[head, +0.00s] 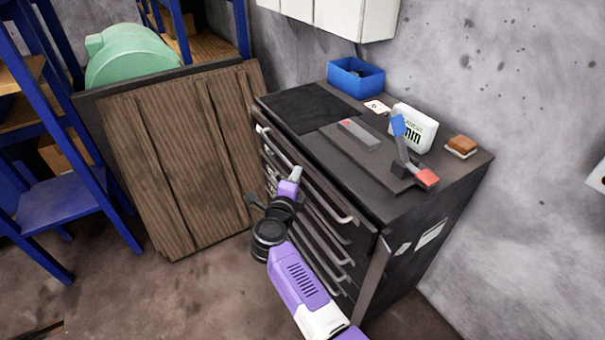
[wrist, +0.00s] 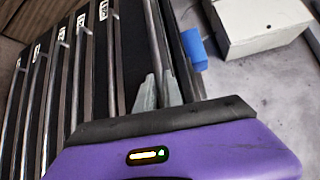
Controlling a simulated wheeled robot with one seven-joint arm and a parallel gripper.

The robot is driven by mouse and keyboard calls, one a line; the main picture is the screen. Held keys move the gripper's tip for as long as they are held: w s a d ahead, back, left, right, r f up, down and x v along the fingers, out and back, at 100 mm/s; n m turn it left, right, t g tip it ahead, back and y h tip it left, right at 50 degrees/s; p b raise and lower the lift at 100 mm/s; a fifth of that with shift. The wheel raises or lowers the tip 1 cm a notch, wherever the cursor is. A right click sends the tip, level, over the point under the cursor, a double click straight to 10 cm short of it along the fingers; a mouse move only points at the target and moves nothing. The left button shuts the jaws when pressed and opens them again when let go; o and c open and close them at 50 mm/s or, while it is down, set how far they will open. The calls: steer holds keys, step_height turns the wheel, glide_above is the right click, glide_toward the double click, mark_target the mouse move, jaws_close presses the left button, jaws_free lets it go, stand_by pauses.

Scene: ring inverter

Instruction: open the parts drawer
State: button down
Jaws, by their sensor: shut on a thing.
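The dark drawer cabinet (head: 375,215) stands against the wall with several stacked drawers and long silver bar handles. Its labels show in the wrist view but are too small to read, so I cannot tell which one says parts. My gripper (head: 298,173) is at the top drawer's handle (head: 335,207), near the middle of the bar. In the wrist view my two grey fingers (wrist: 159,80) are closed around this uppermost handle (wrist: 155,35). The lower handles (wrist: 113,50) are free. The top drawer looks shut or nearly so; my arm hides part of the fronts.
The cabinet top holds a blue bin (head: 356,78), a white box (head: 413,127), a red-and-blue lever tool (head: 410,158) and a brown brush (head: 462,146). Wooden panels (head: 180,150) lean close at the left, beside blue shelving (head: 65,190). Floor in front is clear.

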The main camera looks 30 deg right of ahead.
steer(key=a+b, duration=0.7)
steer(key=a, duration=2.2)
steer(key=shift+s, duration=0.35)
steer(key=shift+f, duration=0.1)
steer(key=c, duration=1.5)
jaws_free()
steer(key=shift+v, duration=3.85)
